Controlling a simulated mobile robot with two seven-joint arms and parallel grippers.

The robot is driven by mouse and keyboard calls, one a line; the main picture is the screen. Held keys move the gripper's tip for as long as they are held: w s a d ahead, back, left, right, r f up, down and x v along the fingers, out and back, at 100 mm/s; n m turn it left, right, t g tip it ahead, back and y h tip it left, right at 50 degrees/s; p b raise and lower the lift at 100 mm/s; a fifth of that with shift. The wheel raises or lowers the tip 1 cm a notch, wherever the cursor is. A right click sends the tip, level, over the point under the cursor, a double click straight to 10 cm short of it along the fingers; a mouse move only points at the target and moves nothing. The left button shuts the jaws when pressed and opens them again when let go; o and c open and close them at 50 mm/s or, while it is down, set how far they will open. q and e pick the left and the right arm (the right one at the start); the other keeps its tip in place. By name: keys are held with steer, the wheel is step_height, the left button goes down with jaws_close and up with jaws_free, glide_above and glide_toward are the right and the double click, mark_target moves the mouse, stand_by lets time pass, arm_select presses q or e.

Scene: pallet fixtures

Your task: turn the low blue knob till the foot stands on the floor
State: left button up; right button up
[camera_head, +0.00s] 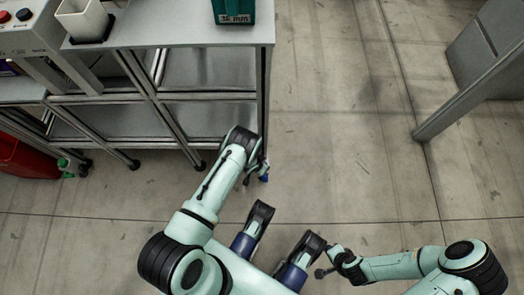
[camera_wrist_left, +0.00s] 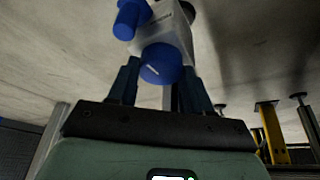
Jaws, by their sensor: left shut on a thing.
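My left gripper (camera_wrist_left: 160,82) has its two dark fingers on either side of a round blue knob (camera_wrist_left: 162,63) and is shut on it. The knob sits on a pale grey block (camera_wrist_left: 172,30). A second blue knob (camera_wrist_left: 131,18) is on the same block, further from the fingers. In the head view my left gripper (camera_head: 257,170) is by the table's front right corner leg, with a bit of blue (camera_head: 264,178) at its tip. The foot's contact with the floor cannot be made out. My right gripper (camera_head: 328,262) is far from the knobs; its jaws are too small to judge.
A grey metal table (camera_head: 160,28) with lower shelves stands at the upper left. A green bin (camera_head: 234,10) is on its top and a red container (camera_head: 25,158) is low at the left. A grey fixture (camera_head: 470,95) is at the upper right. The floor between is clear.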

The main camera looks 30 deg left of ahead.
arm_select(q)
steer(key=o, duration=1)
steer(key=shift+o, duration=0.2)
steer(key=shift+a, duration=0.1)
